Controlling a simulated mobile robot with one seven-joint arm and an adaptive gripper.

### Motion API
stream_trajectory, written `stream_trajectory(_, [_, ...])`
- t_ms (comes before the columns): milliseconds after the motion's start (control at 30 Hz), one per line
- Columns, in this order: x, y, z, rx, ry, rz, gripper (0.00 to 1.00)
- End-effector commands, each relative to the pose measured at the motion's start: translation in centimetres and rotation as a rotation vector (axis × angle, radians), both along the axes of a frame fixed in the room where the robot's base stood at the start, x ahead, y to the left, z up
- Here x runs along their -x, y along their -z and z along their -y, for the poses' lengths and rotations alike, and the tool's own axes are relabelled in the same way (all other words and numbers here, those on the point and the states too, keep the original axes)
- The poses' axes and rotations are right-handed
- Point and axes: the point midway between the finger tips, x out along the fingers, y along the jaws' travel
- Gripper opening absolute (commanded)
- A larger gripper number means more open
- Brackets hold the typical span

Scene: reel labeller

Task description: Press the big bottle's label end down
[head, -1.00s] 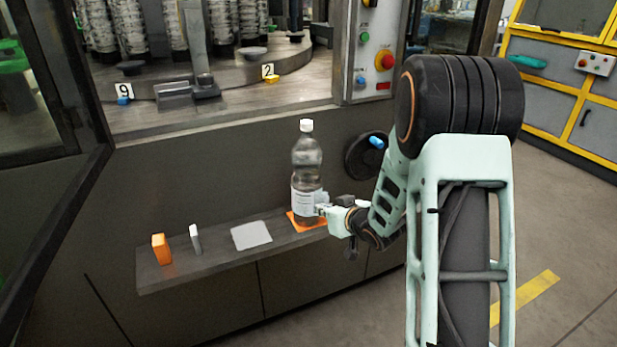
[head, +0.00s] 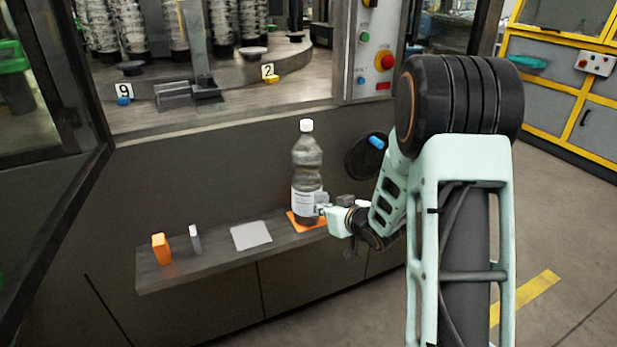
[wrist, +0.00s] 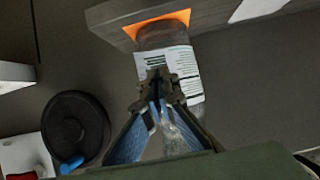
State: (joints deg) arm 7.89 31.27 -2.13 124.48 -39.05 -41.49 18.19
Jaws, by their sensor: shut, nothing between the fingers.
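The big bottle (head: 306,160) is clear with a white cap and stands upright on an orange mat (head: 296,224) on the ledge. Its white label (head: 303,198) is on the lower body. The label also shows in the wrist view (wrist: 180,62), with lines of print and one edge on the right slightly off the bottle's outline. My gripper (head: 322,210) is at the bottle's right side at label height. In the wrist view my gripper (wrist: 157,76) is shut with its tips over the label; I cannot tell whether they touch it.
A grey-white pad (head: 251,235), a small grey-white block (head: 195,239) and an orange block (head: 161,248) stand or lie left of the bottle on the ledge (head: 210,266). A black round knob with a blue handle (head: 366,155) is on the panel behind my wrist.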

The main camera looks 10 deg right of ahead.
Motion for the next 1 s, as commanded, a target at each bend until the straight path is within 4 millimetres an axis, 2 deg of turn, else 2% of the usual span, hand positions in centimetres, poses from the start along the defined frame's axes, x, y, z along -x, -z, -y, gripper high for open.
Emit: stream_trajectory(1000, [-1.1,0.0,-0.3,0.000,0.000,0.000,0.00])
